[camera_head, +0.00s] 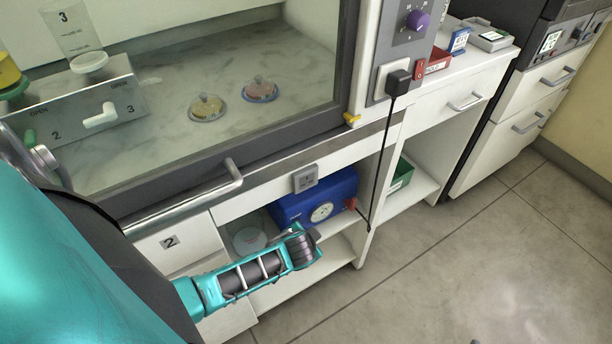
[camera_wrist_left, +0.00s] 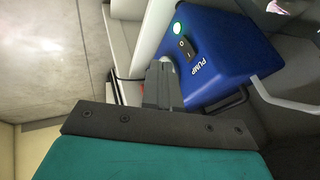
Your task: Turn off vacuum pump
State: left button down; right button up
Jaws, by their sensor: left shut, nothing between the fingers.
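The blue vacuum pump (camera_head: 290,208) sits on the open shelf below the fume hood, with a round gauge (camera_head: 321,212) on its front. In the left wrist view the pump (camera_wrist_left: 222,62) shows the word PUMP, a black rocker switch (camera_wrist_left: 187,48) marked O and I, and a lit green light (camera_wrist_left: 178,27). My left gripper (camera_wrist_left: 165,68) is shut and empty; its fingertips are close to the switch, but I cannot tell if they touch the pump. In the head view my left arm reaches to the shelf from the left, and its fingertips are hard to make out. My right gripper is not in view.
A black cable hangs from a plug (camera_head: 398,82) down beside the shelf. The floor at right is clear.

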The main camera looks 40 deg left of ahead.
pick_arm(q)
jog(key=p+v, duration=0.1)
jog(key=v, duration=0.4)
jog(key=shift+s+r+p, duration=0.2)
jog(key=shift+r+p, duration=0.1)
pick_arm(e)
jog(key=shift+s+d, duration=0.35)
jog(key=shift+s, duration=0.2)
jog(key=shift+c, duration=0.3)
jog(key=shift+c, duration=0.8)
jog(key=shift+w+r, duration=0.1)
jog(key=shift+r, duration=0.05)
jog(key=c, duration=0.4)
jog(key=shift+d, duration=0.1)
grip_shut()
pick_arm(q)
jog(key=s+d+r+t+h, duration=0.4)
jog(key=d+r, duration=0.4)
jog(key=r, duration=0.2)
jog(key=shift+s+d+n+t+h, duration=0.2)
jog(key=shift+s+n+t+h, duration=0.3)
jog(key=shift+h, duration=0.5)
